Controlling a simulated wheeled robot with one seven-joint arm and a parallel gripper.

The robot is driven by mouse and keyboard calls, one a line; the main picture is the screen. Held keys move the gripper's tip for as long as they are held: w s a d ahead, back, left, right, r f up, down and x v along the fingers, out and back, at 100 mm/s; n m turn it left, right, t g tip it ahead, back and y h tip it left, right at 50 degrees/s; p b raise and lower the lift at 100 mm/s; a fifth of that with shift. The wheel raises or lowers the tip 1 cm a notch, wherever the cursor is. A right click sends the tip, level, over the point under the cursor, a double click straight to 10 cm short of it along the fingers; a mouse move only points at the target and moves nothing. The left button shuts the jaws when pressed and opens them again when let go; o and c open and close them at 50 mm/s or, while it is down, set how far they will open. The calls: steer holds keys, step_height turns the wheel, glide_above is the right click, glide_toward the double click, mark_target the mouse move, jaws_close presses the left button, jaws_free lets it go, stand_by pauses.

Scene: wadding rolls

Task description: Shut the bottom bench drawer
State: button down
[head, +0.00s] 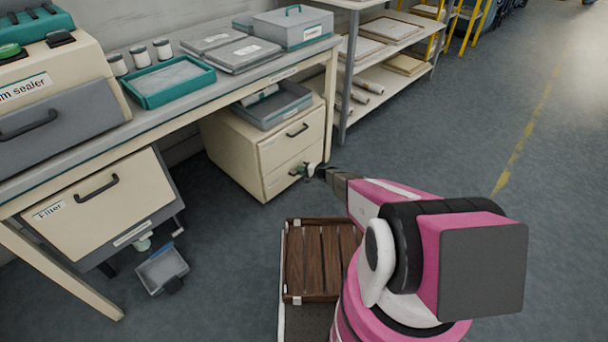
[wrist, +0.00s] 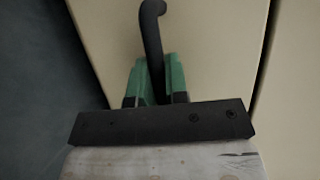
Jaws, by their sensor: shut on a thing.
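The bottom bench drawer (head: 277,184) is the lower cream front of the small cabinet under the bench. In the head view it looks about flush with the front above it; any small gap is too fine to tell. Its black bar handle (wrist: 152,35) runs between my gripper's green finger pads in the wrist view. My gripper (head: 309,170) is shut on this handle (wrist: 157,82). In the head view the gripper hides most of the handle.
The top drawer (head: 291,143) looks shut, with a grey tray (head: 272,106) above it. A wooden slatted crate (head: 322,262) stands beside my arm. A small grey bin (head: 162,270) is on the floor at left. A shelf rack (head: 388,62) stands behind. Floor to the right is clear.

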steer(key=c, duration=1.4)
jaws_free()
steer(key=shift+w+a, duration=0.15)
steer(key=shift+w, duration=0.05)
steer(key=v, duration=1.1)
steer(key=s+a+r+n+g+h, duration=0.1)
steer(key=s+r+n+g+h, duration=0.2)
steer(key=s+r, duration=0.7)
steer(key=s+d+r+g+h, duration=0.1)
steer(key=s+d+r+h, duration=0.2)
steer(key=s+r, duration=0.5)
steer(key=s+d+r+n+g+h, duration=0.1)
steer(key=s+d+r+h, duration=0.2)
steer(key=s+r, duration=0.5)
steer(key=s+d+r+n+g+h, duration=0.1)
steer(key=s+d+r+h, duration=0.3)
steer(key=s+r, duration=0.4)
steer(key=shift+s+r+h, duration=0.1)
steer(key=shift+r+h, duration=0.3)
steer(key=shift+r, duration=1.15)
steer(key=shift+s+r+h, duration=0.15)
steer(key=shift+r+h, duration=0.25)
steer(key=shift+r, duration=1.2)
